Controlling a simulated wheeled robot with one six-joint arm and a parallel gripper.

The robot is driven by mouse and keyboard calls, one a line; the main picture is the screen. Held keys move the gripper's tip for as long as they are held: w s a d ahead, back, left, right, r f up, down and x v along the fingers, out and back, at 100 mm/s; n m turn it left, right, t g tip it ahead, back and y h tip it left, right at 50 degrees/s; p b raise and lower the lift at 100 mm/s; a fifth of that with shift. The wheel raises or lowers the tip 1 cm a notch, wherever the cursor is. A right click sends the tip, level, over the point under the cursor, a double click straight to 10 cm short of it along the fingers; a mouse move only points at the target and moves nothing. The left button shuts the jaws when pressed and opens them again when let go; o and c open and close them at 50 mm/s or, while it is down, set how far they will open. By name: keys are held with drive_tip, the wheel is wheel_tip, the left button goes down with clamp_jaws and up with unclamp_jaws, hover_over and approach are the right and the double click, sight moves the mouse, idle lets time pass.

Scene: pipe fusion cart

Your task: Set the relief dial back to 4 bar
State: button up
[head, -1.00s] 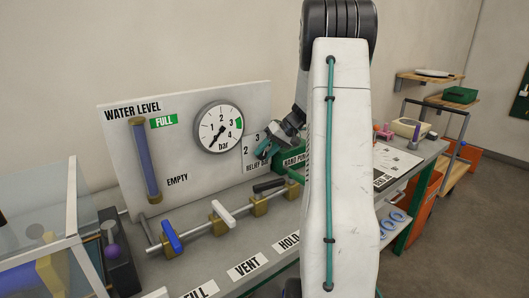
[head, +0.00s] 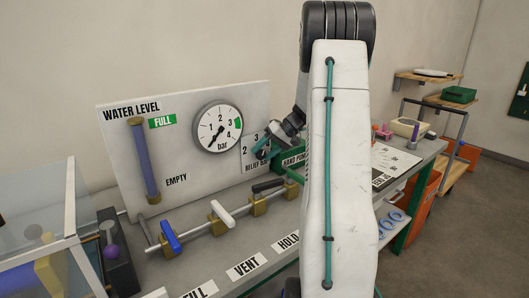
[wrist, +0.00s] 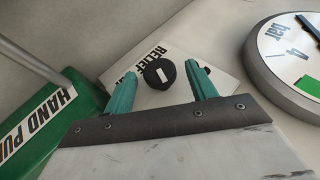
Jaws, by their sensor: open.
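The relief dial (wrist: 160,74) is a round black knob with a short white mark, set on a white plate (wrist: 176,40) lettered "RELIEF". In the wrist view my gripper (wrist: 161,69) is open, with one teal finger on each side of the knob. A gap shows between each finger and the knob; I cannot tell how deep the fingers reach. The mark's scale numbers are hidden in the wrist view. In the head view my gripper (head: 262,149) is in front of the relief plate (head: 248,157), where a 2 and a 3 show; the knob is hidden.
A round pressure gauge (head: 219,127) is left of the relief plate, its needle pointing lower left. A green hand pump (wrist: 66,125) is close on the other side. Blue (head: 170,236), white (head: 222,213) and black (head: 268,185) valve handles line the pipe below.

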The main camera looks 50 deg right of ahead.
drive_tip(key=v, duration=0.7)
drive_tip(key=shift+s+d+r, duration=0.2)
drive_tip(key=shift+r, duration=0.1)
